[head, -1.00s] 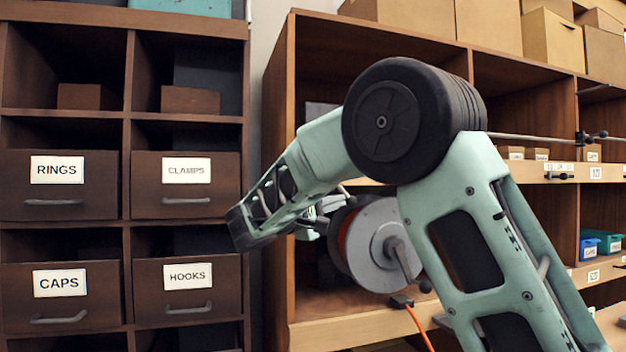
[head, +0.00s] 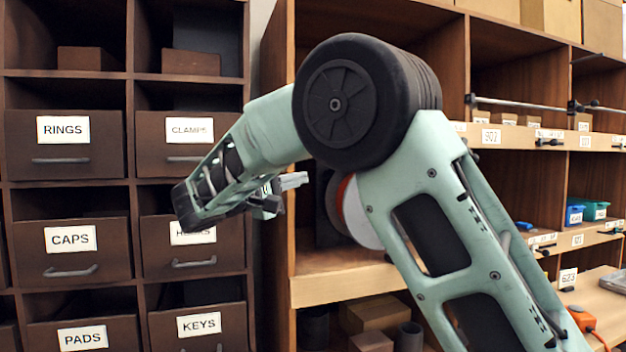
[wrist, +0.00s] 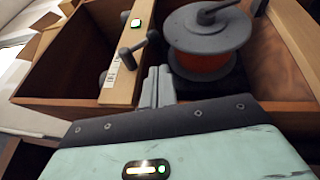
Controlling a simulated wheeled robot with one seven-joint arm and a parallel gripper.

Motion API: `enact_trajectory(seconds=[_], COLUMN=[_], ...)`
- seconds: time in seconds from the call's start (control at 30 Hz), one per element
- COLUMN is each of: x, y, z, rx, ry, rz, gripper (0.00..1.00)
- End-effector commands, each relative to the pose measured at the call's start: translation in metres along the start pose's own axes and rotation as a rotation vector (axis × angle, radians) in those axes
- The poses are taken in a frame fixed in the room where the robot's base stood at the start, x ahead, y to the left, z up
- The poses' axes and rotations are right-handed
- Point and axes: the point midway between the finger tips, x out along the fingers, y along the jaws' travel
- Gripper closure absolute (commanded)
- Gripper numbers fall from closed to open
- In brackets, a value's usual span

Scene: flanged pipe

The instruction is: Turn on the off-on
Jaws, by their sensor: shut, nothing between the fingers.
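My gripper (head: 292,181) is in front of the shelf unit, left of the cable reel, with its fingers shut and empty. In the wrist view its fingertips (wrist: 158,80) are close to a wooden shelf edge, beside a grey handle (wrist: 135,46). I cannot tell whether they touch it. A small green-faced square piece (wrist: 136,22) sits on the same edge, farther along. No off-on marking is readable, so I cannot tell which part is the off-on or how it is set.
The reel (wrist: 208,45) with a grey crank is just right of the fingers in the wrist view. A drawer cabinet (head: 65,200) stands at left. An orange box (head: 580,319) with a cable is on the lower right ledge. My arm hides part of the shelves.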

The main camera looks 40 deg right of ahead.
Motion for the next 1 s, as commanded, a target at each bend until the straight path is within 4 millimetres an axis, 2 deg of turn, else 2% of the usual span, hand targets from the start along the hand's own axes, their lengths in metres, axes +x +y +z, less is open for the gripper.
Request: enact_trajectory(seconds=[0.1,0.23,0.83,0.93,1.0], x=[-0.016,-0.023,-0.024,-0.025,-0.032], y=[-0.001,0.0,-0.001,-0.018,-0.044], z=[-0.001,0.0,0.001,0.004,0.011], rx=[0.001,0.001,-0.003,-0.046,-0.109], ry=[0.003,0.0,0.002,0.035,0.087], rz=[0.001,0.0,-0.006,-0.087,-0.209], gripper=[1.0,1.0,1.0,1.0,1.0])
